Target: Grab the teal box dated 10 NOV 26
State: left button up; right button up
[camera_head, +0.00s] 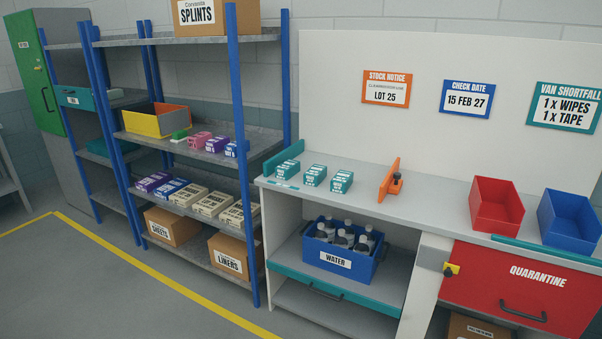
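Three small teal boxes with white labels stand in a row on the left of the grey bench top: a left one (287,170), a middle one (315,175) and a right one (341,181). Their print is too small to read, so I cannot tell which is dated 10 NOV 26. A low teal end stop stands behind the left box. Neither of my grippers is in view.
A red bin (496,206) and a blue bin (568,221) stand further right. Blue-posted shelves (200,150) stand left. Grey floor (90,290) is open in front.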

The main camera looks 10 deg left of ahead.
aim_at(341, 182)
jog(key=i+j, duration=0.5)
jog(key=i+j+z, duration=0.15)
jog(key=i+j, duration=0.3)
jog(key=j, duration=0.2)
